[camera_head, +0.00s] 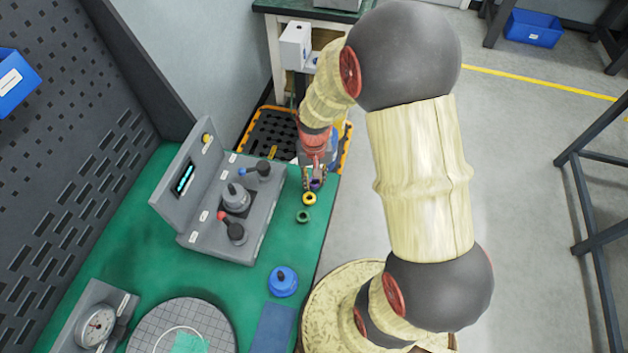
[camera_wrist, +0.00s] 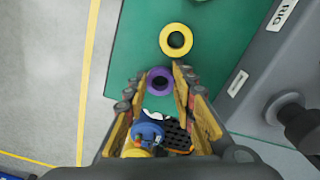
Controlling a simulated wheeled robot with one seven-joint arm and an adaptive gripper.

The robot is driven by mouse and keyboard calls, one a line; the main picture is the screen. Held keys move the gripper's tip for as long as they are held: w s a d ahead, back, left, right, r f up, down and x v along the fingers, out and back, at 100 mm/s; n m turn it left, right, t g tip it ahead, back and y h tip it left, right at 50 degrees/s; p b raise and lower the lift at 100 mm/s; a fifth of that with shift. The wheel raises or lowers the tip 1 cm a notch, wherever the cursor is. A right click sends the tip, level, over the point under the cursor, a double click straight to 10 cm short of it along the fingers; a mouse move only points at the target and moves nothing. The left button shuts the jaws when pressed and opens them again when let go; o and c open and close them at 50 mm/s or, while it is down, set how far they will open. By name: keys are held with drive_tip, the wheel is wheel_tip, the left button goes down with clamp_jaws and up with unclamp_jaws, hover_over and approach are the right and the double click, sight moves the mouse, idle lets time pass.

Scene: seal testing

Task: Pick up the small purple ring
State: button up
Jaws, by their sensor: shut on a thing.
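The small purple ring (camera_wrist: 159,81) sits between the fingertips of my gripper (camera_wrist: 156,88) in the wrist view, and the jaws are shut on it. In the head view, the purple ring (camera_head: 315,184) shows as a small patch at the tip of my gripper (camera_head: 315,180), near the far right corner of the green mat (camera_head: 258,318). I cannot tell whether the ring touches the mat. A yellow ring (camera_head: 309,199) lies just beside it and also shows in the wrist view (camera_wrist: 176,40). A green ring (camera_head: 303,216) lies nearer.
A grey test rig (camera_head: 215,243) with several knobs stands left of the rings. A blue knobbed part (camera_head: 283,281), a round grey plate (camera_head: 150,335) and a dial gauge (camera_head: 96,328) are nearer. Beyond the table is a black-and-yellow pallet (camera_head: 262,128).

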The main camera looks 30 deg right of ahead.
wheel_tip(320, 180, up, 3)
drive_tip(key=shift+w+f+p, duration=0.1)
drive_tip(key=shift+p, duration=0.6)
drive_tip(key=s+r+p, duration=0.4)
drive_tip(key=s+r, duration=0.6)
drive_tip(key=s, duration=0.3)
drive_tip(key=shift+s+a, duration=0.2)
drive_tip(key=shift+s, duration=0.1)
